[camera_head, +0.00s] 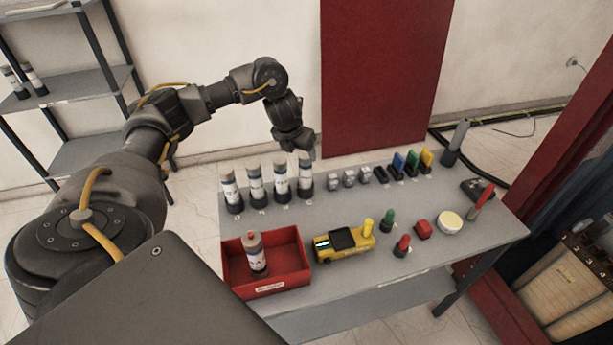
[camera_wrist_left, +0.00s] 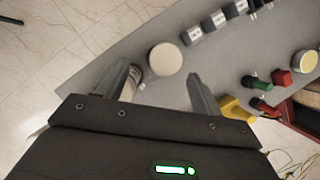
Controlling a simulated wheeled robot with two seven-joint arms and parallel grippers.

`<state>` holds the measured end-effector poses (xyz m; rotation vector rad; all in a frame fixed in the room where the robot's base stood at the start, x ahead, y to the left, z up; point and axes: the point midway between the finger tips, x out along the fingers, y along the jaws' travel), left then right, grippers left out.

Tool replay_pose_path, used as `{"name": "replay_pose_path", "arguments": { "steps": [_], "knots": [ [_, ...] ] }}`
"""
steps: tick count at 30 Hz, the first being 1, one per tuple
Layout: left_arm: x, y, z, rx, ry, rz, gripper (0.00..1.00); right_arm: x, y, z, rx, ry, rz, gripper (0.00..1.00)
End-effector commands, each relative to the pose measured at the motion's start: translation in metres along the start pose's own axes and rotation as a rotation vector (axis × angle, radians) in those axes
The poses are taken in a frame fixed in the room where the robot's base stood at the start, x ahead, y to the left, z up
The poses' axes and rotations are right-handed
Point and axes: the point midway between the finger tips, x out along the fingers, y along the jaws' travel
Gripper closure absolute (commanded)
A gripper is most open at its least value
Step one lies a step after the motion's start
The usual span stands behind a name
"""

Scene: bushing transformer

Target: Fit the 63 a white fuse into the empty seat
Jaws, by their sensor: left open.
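Several white cylinders with grey tops and dark bases, which look like fuses, stand upright in a row at the back left of the table, the rightmost (camera_head: 305,174) among them. A similar cylinder (camera_head: 257,256) stands in a red bin (camera_head: 304,259). Their ratings are too small to read, so I cannot tell which is the 63 A one. My left gripper (camera_head: 302,150) is open above the row's right end. In the left wrist view a round pale top (camera_wrist_left: 165,60) shows between the fingers, untouched as far as I can see. I cannot pick out the empty seat. My right gripper is not in view.
Small grey blocks (camera_head: 349,179) and blue, green and yellow pieces (camera_head: 412,162) line the table's back. A yellow device (camera_head: 343,244), red and green knobs and a round pale button (camera_head: 449,222) stand in front. A shelf (camera_head: 75,100) stands at left, a ribbed unit (camera_head: 570,275) at right.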

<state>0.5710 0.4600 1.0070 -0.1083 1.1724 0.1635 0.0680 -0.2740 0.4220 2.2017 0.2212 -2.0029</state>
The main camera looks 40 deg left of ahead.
Motion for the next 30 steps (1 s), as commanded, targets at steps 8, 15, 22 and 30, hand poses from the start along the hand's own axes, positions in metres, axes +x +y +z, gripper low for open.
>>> {"name": "replay_pose_path", "arguments": {
  "steps": [8,15,22,30],
  "knots": [
    [0.024,-0.003,0.001,0.003,0.0,-0.003,0.33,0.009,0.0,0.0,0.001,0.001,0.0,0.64],
    [0.042,-0.007,0.001,0.002,0.005,-0.004,0.33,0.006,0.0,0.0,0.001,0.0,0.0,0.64],
    [0.071,-0.008,0.002,0.004,0.002,-0.002,0.33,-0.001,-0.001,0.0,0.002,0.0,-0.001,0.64],
    [0.075,-0.008,0.003,0.005,-0.001,-0.003,0.33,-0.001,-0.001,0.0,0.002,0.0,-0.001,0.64]
  ]
}}
